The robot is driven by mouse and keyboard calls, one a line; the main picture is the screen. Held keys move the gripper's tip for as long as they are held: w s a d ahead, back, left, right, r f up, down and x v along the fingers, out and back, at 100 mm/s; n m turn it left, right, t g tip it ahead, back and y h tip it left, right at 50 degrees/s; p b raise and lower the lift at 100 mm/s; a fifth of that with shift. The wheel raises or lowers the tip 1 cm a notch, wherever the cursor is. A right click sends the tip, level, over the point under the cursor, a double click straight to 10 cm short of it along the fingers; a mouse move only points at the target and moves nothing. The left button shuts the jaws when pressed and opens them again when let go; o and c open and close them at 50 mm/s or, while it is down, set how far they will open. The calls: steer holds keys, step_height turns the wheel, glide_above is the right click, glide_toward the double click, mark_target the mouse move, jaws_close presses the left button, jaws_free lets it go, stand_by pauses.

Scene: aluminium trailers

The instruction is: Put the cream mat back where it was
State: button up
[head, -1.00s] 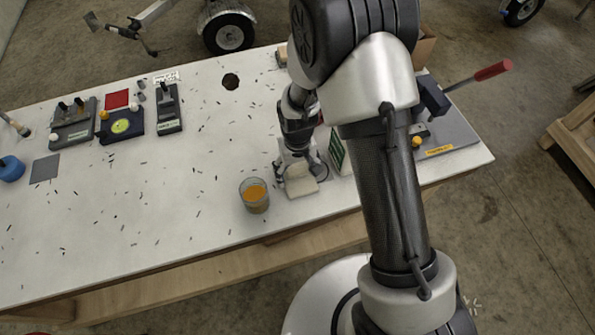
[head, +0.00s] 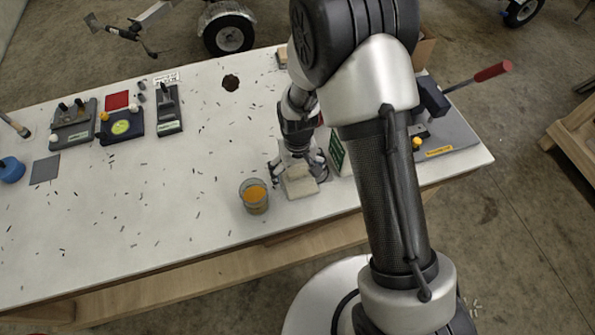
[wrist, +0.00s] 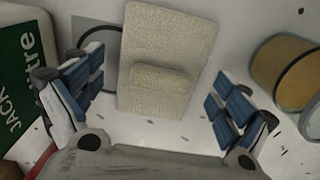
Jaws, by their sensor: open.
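The cream mat (head: 302,189) lies on the white table near its front edge, just right of a glass of orange liquid. In the wrist view the cream mat (wrist: 172,32) is a textured rectangle with a raised, folded-looking part towards me. My gripper (head: 298,173) is above the mat. In the wrist view my gripper (wrist: 155,78) is open, with blue-padded fingers on both sides of the mat and clear gaps between. A grey patch (wrist: 86,36) with a dark curved line shows at the mat's left, partly covered.
The glass (head: 254,197) stands close left of my gripper. A green-and-white box (head: 337,152) stands close on the right. A grey plate with a red-handled lever (head: 492,70) is farther right. Dark fixtures (head: 122,124) are at the far left; the middle table is mostly clear.

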mark_target(298, 173)
step_height(298, 173, up, 12)
steer(key=p, duration=0.3)
stand_by(0.6)
